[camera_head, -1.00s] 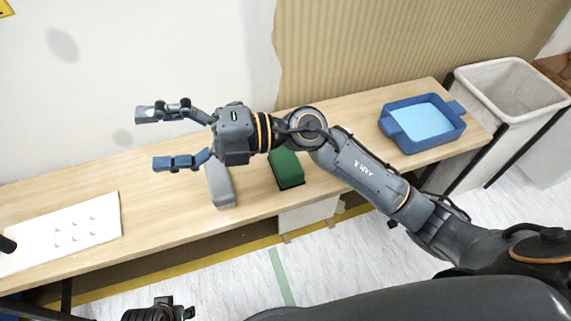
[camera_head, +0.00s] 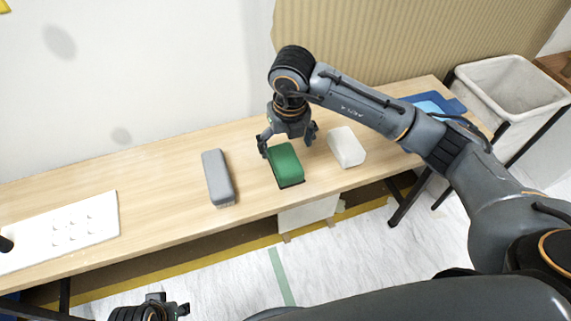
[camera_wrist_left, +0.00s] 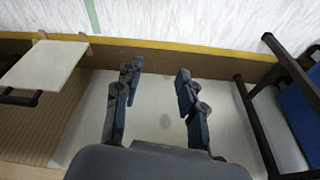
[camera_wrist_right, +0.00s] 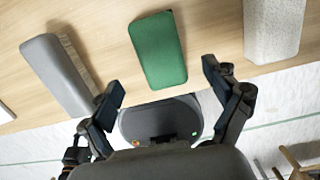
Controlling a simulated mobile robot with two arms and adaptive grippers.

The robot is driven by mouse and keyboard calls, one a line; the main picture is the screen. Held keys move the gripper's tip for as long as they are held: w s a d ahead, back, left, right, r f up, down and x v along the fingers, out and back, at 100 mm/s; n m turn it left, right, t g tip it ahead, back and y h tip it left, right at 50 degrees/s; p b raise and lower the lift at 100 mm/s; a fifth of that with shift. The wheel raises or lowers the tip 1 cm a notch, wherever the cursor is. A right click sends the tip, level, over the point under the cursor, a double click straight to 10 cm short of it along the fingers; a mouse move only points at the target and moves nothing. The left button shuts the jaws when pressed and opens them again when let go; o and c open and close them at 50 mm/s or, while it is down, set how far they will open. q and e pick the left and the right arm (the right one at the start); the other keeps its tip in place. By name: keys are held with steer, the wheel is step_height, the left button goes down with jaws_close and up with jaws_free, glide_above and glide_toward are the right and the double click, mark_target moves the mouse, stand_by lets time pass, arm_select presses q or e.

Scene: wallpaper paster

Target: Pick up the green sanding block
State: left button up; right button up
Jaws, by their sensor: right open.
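The green sanding block (camera_head: 286,163) lies on the wooden table, between a grey block and a white block. It also shows in the right wrist view (camera_wrist_right: 158,50), ahead of the fingers. My right gripper (camera_head: 288,146) points down over the block's far end, open, with its fingers apart and nothing between them. In the right wrist view my right gripper (camera_wrist_right: 163,82) has its fingertips to either side of and short of the green block. My left gripper (camera_wrist_left: 157,78) is open and empty, low in front of the table; only part of it shows at the bottom of the head view.
The grey block (camera_head: 218,178) lies left of the green one, the white block (camera_head: 346,147) right. A blue tray (camera_head: 452,106) is partly hidden behind my right arm, near a white bin (camera_head: 512,88). A white board with pegs (camera_head: 72,232) lies at left.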

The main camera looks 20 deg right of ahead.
mark_target(286, 159)
steer(key=f, duration=0.5)
steer(key=w+f+b, duration=0.1)
steer(key=f, duration=0.1)
steer(key=shift+f, duration=0.35)
arm_select(q)
steer(key=v, duration=0.5)
steer(key=shift+w+r, duration=0.1)
steer(key=shift+w, duration=0.1)
steer(key=shift+a, duration=0.1)
arm_select(e)
steer(key=shift+c, duration=0.2)
steer(key=c, duration=1.3)
steer(key=shift+r, duration=0.15)
